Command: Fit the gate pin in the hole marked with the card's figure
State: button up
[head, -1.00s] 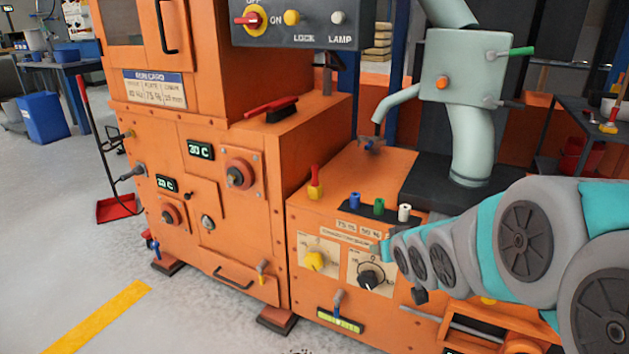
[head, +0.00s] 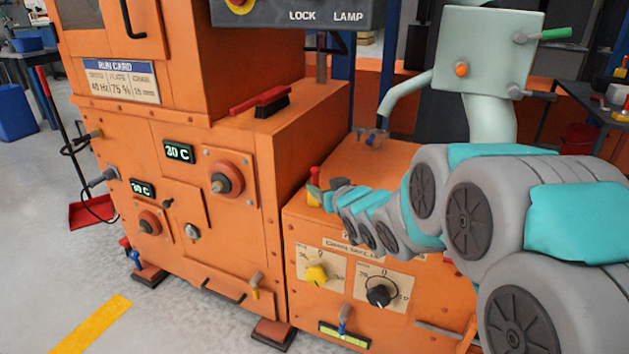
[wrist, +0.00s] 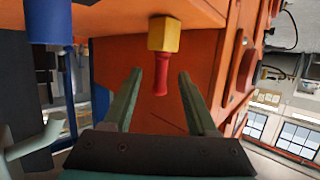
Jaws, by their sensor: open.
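The red handle (head: 315,174) with a yellow block (head: 313,195), likely the gate pin, stands on top of the low orange housing. In the wrist view, upside down, the red handle (wrist: 161,75) hangs from the yellow block (wrist: 164,34). My gripper (wrist: 160,73) is open, with a finger on each side of the red handle and gaps to both. The run card (head: 122,80) on the tall cabinet reads 40 Hz, 75 % and apparently 15 mm. The marked holes are hidden behind my arm.
A blue cylinder (wrist: 48,22) stands at the upper left in the wrist view. The tall orange cabinet (head: 230,130) rises left of the pin. A grey-green spouted box (head: 485,60) stands behind my arm. A yellow knob (head: 316,274) and a black knob (head: 380,294) sit on the front panel.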

aim_at(317, 183)
jog(key=shift+x, duration=2.6)
grip_shut()
